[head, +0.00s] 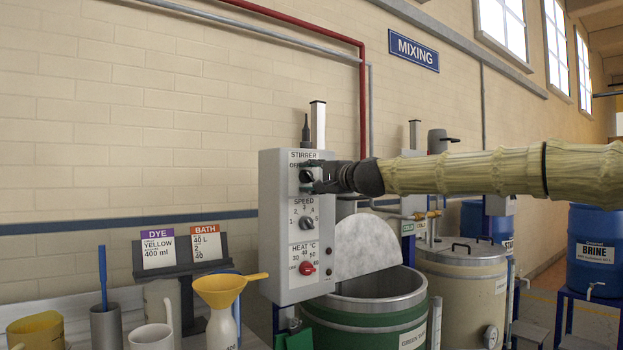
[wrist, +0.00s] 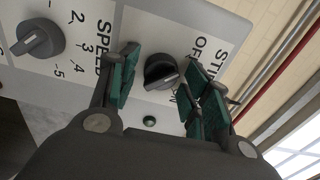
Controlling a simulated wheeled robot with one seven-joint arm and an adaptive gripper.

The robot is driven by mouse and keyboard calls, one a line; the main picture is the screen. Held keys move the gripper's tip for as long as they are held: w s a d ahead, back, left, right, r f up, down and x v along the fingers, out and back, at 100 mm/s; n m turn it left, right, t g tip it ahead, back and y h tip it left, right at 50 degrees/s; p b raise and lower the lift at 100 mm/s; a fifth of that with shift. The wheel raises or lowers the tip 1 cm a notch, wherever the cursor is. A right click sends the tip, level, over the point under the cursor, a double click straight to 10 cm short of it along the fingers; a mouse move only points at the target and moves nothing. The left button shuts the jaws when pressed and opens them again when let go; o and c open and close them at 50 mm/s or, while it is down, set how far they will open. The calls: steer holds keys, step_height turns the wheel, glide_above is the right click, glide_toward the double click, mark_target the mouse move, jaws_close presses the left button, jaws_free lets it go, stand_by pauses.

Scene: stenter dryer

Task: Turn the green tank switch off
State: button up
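The green tank (head: 350,338) stands at the lower middle of the head view, with a grey control box (head: 288,262) at its left. The box's top knob, the black STIRRER switch (wrist: 161,71), has OFF and ON lettering beside it. My gripper (head: 313,177) is at this switch in the head view and partly covers it. In the wrist view my gripper (wrist: 163,80) is open, with one green-padded finger on each side of the switch. A gap shows at the left finger; contact at the right one is unclear. The ON lettering is partly hidden by the right finger.
The SPEED knob (head: 306,223) and red HEAT knob (head: 306,268) sit below the switch. A small green lamp (wrist: 150,121) is beside it. A yellow funnel (head: 222,290), mug and card stand (head: 180,268) are at left. A beige tank (head: 462,284) stands at right.

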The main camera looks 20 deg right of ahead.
stand_by(0.3)
steer(key=v, duration=1.2)
stand_by(0.6)
